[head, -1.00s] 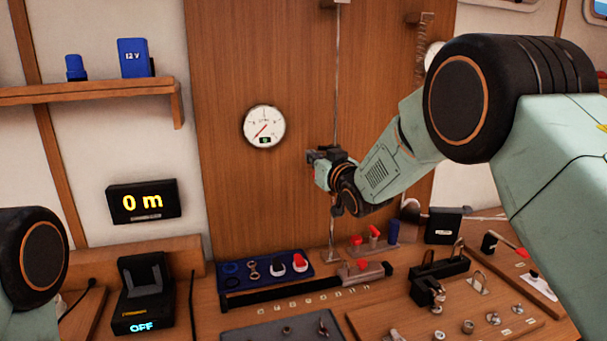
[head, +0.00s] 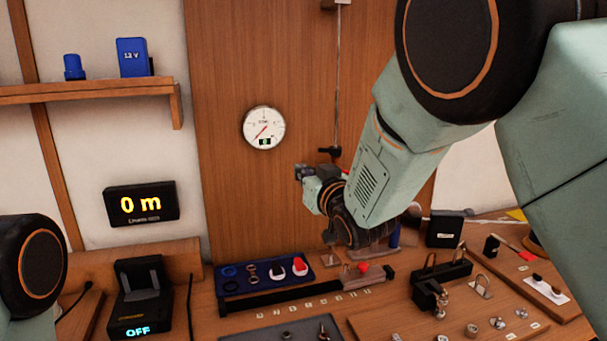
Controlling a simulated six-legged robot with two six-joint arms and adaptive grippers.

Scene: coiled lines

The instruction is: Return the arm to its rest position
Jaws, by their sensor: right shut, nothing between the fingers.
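My right arm comes in from the right. Its gripper (head: 303,173) is shut and empty, pointing left in front of the wooden panel (head: 230,60). It is below and left of a dark fitting (head: 330,151) on a thin vertical line (head: 337,80), and apart from it. My right forearm hides the right part of the panel. Of my left arm, only a dark joint shows at the lower left edge; its gripper is out of view.
Below the gripper, the bench holds a blue tray (head: 225,287) with small fittings, a black latch block (head: 430,295) and a black box (head: 445,228). A round gauge (head: 264,128) hangs on the panel. A display (head: 141,203) reads 0 m; a black device (head: 140,300) shows OFF.

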